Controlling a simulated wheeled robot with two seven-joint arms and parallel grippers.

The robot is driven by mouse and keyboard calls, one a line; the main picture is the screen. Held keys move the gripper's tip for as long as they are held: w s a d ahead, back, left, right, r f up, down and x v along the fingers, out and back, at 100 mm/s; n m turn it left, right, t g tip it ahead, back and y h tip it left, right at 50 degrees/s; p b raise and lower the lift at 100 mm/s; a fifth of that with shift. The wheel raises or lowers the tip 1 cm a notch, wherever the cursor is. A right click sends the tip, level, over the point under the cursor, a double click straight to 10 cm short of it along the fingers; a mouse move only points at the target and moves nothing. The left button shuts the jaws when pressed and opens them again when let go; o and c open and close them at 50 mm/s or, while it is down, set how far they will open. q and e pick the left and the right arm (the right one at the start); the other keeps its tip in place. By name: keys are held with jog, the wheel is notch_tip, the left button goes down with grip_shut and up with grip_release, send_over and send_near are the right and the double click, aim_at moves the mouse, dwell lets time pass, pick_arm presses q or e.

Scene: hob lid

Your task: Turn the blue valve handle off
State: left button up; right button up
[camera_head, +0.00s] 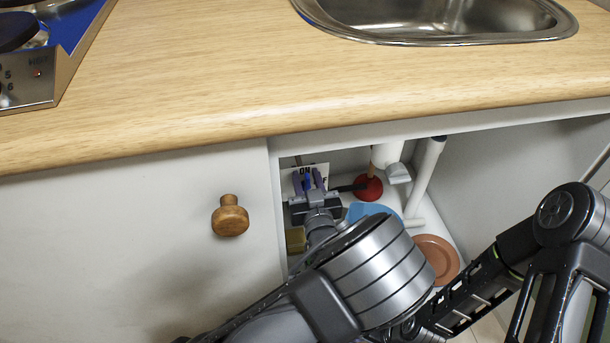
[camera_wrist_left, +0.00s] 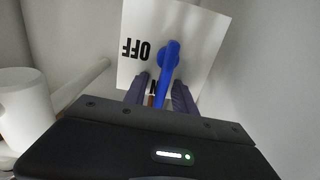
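The blue valve handle (camera_wrist_left: 166,72) is in front of a white sign (camera_wrist_left: 195,42) inside the open cabinet. In the left wrist view its long arm runs down toward the gripper, over the partly hidden ON lettering; OFF is printed to its left. In the head view the handle (camera_head: 308,183) is a small blue bit below ON. My left gripper (camera_wrist_left: 160,97) has a finger on each side of the handle's arm, with a visible gap between them, so it looks open. It also shows in the head view (camera_head: 309,182). My right gripper is not in view.
The cabinet holds a red plunger (camera_head: 368,188), white drain pipes (camera_head: 425,175), a blue item (camera_head: 372,211) and a terracotta-coloured plate (camera_head: 437,258). A closed door with a wooden knob (camera_head: 230,216) is left of the opening. The wooden worktop (camera_head: 220,80) overhangs it.

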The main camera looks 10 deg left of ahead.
pick_arm(q)
jog(key=shift+w+a, duration=0.1)
jog(key=shift+w, duration=0.15)
grip_shut()
dwell(0.5)
